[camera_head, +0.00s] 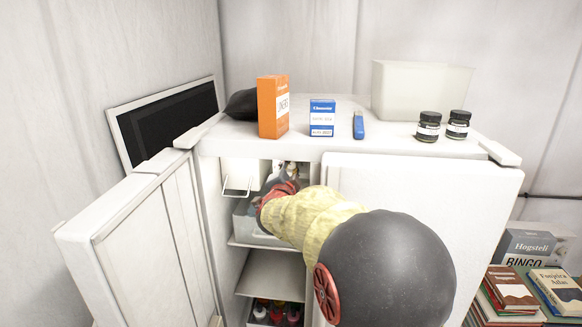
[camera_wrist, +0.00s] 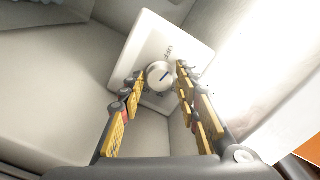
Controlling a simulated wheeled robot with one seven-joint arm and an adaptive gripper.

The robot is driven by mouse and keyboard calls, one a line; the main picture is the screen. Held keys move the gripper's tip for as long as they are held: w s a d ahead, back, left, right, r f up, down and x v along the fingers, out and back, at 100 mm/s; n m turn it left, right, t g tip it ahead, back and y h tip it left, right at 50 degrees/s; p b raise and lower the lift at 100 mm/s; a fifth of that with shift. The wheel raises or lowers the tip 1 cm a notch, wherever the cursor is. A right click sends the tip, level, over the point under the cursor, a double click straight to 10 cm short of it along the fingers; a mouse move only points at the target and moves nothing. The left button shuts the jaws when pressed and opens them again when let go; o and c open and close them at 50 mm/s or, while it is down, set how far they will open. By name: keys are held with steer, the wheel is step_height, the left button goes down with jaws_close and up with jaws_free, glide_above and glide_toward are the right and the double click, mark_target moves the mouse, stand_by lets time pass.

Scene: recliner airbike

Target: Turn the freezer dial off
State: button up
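The freezer dial (camera_wrist: 160,76) is a small round white knob with a dark blue pointer line, on a square white plate (camera_wrist: 150,38) with small lettering. The pointer slants toward the upper right in the wrist view. My gripper (camera_wrist: 160,72) has its yellow-padded fingers on either side of the dial, apart from each other. The left fingertip is very close to the knob; whether either finger touches it is unclear. In the head view my gripper reaches into the open left side of the white freezer (camera_head: 425,205); the dial is hidden there.
The freezer's left door (camera_head: 140,250) stands open; the right one is shut. Shelves (camera_head: 272,270) and bottles (camera_head: 275,312) are below my arm. On top stand an orange box (camera_head: 272,107), a small blue-white box (camera_head: 322,118), two dark jars (camera_head: 428,127) and a translucent bin (camera_head: 420,90).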

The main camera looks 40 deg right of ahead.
steer(key=c, duration=0.5)
steer(key=shift+n+p, duration=0.6)
steer(key=shift+n, duration=0.4)
steer(key=shift+c, duration=0.2)
steer(key=shift+r+n+p, duration=0.1)
steer(key=shift+n+p, duration=0.45)
steer(key=shift+n, duration=0.15)
steer(key=o, duration=0.7)
steer(key=b+v, duration=0.1)
steer(key=v, duration=0.4)
